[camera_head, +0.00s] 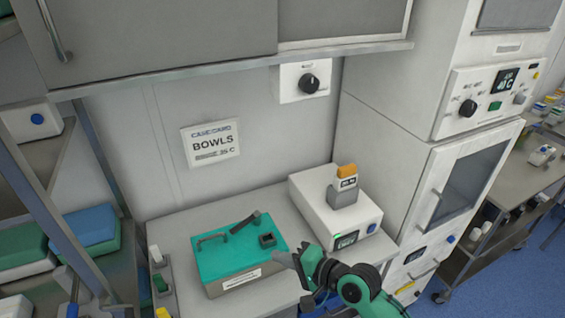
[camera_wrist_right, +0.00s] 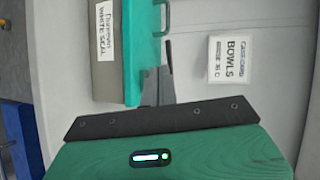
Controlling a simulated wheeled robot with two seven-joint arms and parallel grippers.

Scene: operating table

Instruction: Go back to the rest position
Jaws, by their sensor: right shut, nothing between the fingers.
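My right gripper (camera_head: 288,262) is shut and empty. In the head view it sits at the front right corner of a teal-topped box (camera_head: 215,258), with the green and black arm coming in from the lower right. I cannot tell whether it touches the box. In the right wrist view the gripper's grey fingers (camera_wrist_right: 158,82) are close beside the box's teal side (camera_wrist_right: 143,50). The box has a printed label and dark handles on its top. My left gripper is not in view.
A white device (camera_head: 312,212) with a small display and an orange-topped grey unit stands behind the gripper on the counter (camera_head: 180,235). A cabinet (camera_head: 470,180) rises to the right. A shelf rack (camera_head: 75,215) stands left; an overhead cupboard (camera_head: 160,40) hangs above.

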